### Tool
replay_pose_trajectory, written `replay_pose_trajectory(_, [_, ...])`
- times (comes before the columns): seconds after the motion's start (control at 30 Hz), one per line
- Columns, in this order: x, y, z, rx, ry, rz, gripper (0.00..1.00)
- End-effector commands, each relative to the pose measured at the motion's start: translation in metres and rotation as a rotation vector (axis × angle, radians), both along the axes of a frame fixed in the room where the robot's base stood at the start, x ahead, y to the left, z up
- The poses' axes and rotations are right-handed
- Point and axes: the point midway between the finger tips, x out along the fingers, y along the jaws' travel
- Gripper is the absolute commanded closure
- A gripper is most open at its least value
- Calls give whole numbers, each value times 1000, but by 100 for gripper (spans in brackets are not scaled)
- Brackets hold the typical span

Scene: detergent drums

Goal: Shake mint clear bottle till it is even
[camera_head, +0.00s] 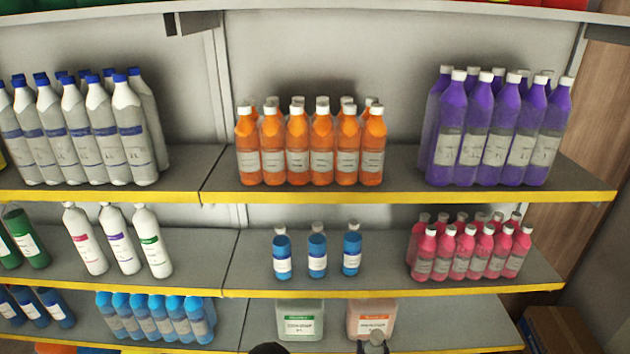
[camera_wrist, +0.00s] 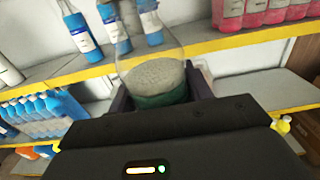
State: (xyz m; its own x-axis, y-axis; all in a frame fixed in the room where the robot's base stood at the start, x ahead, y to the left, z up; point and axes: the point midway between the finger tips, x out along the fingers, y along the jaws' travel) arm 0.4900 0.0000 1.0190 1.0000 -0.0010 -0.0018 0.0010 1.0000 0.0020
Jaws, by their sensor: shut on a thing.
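The mint clear bottle (camera_wrist: 150,75) is in the wrist view, between the fingers of my gripper (camera_wrist: 160,92). My gripper is shut on it. Its upper part is clear and looks empty. Below that is a pale, speckled, foam-like layer, with a darker green layer at the bottom. The two layers look distinct. The bottle's lower end is hidden behind my gripper body, and its top runs out of the picture. In the head view I cannot make out the bottle clearly.
Shelves with yellow edges (camera_head: 400,290) stand ahead. They hold orange bottles (camera_head: 297,150), purple bottles (camera_head: 497,130), pink bottles (camera_head: 470,250) and small blue bottles (camera_head: 317,255). A green canister (camera_head: 300,318) and an orange-labelled canister (camera_head: 368,316) stand on the lowest visible shelf.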

Motion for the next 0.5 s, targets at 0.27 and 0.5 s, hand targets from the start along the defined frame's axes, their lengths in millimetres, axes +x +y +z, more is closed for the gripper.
replay_pose_trajectory(0.27, [1,1,40,-5,-9,-3,82])
replay_pose_trajectory(0.5, [0,0,6,2,2,3,82])
